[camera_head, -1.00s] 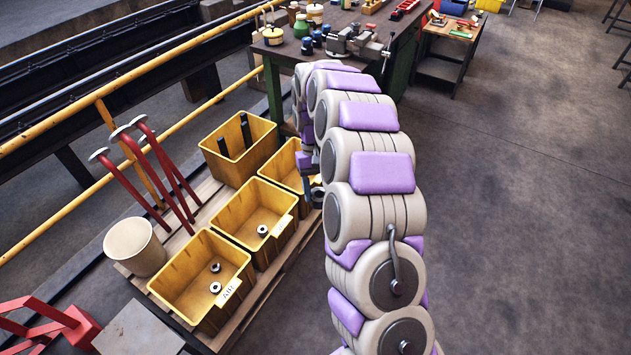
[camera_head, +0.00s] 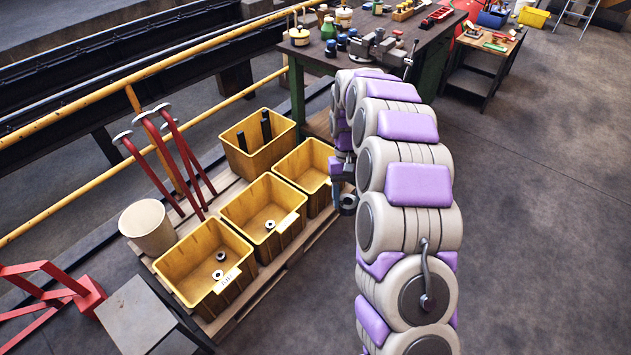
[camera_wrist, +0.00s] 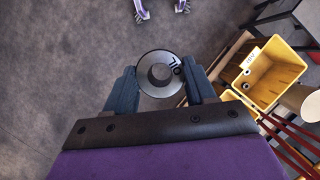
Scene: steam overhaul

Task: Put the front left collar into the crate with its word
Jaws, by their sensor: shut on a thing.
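My gripper (camera_wrist: 163,90) is shut on a grey metal collar (camera_wrist: 144,77). The collar shows a dark centre and dark lettering that I cannot read. In the head view the collar (camera_head: 348,204) hangs at the end of my arm, right of the crates and apart from them. The yellow near crate (camera_head: 177,275) holds two small collars and has a white word label, too small to read. The middle crate (camera_head: 238,205) holds one collar and has a white label. The third crate (camera_head: 290,165) is partly hidden by my arm. The near crate also shows in the wrist view (camera_wrist: 283,72).
A yellow crate with dark upright bars (camera_head: 236,152) stands behind the others on the pallet (camera_head: 262,292). A beige bucket (camera_head: 148,228), red levers (camera_head: 165,165) and a yellow rail (camera_head: 85,152) flank it. A workbench (camera_head: 330,62) stands behind. The right floor is clear.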

